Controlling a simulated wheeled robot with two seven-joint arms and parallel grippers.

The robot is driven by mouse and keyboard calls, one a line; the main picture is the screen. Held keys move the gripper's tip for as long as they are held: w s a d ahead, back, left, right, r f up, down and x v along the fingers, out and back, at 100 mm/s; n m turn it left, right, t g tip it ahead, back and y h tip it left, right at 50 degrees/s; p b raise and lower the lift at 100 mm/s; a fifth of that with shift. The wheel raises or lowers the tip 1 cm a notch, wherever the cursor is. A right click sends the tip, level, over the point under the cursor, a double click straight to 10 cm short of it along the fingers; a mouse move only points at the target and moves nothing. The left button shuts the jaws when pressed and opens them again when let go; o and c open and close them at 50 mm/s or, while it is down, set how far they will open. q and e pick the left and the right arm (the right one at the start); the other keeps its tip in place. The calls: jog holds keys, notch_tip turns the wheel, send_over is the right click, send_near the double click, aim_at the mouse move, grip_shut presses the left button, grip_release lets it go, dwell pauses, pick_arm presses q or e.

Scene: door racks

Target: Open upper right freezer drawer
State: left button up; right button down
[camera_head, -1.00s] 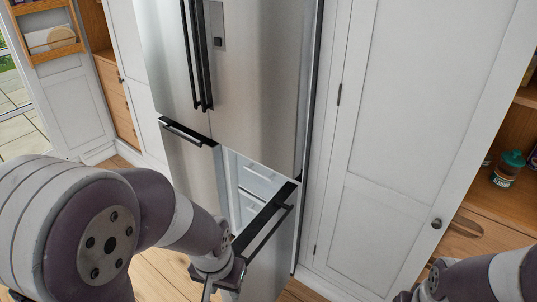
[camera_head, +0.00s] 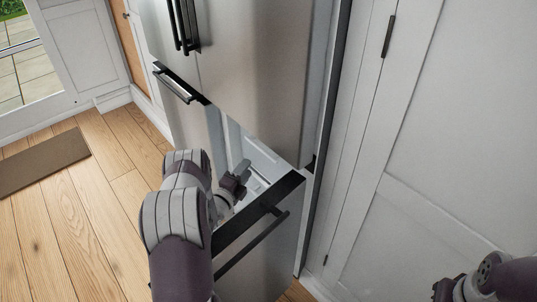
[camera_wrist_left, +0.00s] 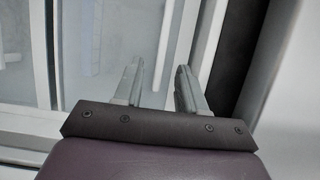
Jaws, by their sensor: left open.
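The lower right freezer door (camera_head: 275,262) stands open, with its black bar handle on the outer face. Behind it the white freezer interior (camera_head: 262,160) shows in part, and pale translucent drawer fronts (camera_wrist_left: 100,50) fill much of the left wrist view. My left arm reaches into the gap between the open door and the freezer body. My left gripper (camera_wrist_left: 160,88) is open and empty, with its fingers pointing toward the pale drawer fronts. I cannot tell whether they touch. My right gripper (camera_head: 447,290) is partly in view at the bottom right, its fingers unclear.
White cabinet panels (camera_head: 430,150) stand at the right. Wooden floor (camera_head: 70,240) with a brown mat (camera_head: 40,163) lies free at the left.

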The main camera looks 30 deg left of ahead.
aim_at(260, 150)
pick_arm(q)
jog(key=w+b, duration=0.1)
jog(key=w, duration=0.9)
jog(key=shift+w+r+b, duration=0.15)
jog(key=shift+w+b, duration=0.2)
jog(key=shift+b, duration=0.05)
jog(key=shift+w+r, duration=0.1)
jog(key=shift+w, duration=0.15)
jog(key=shift+c, duration=0.3)
grip_shut()
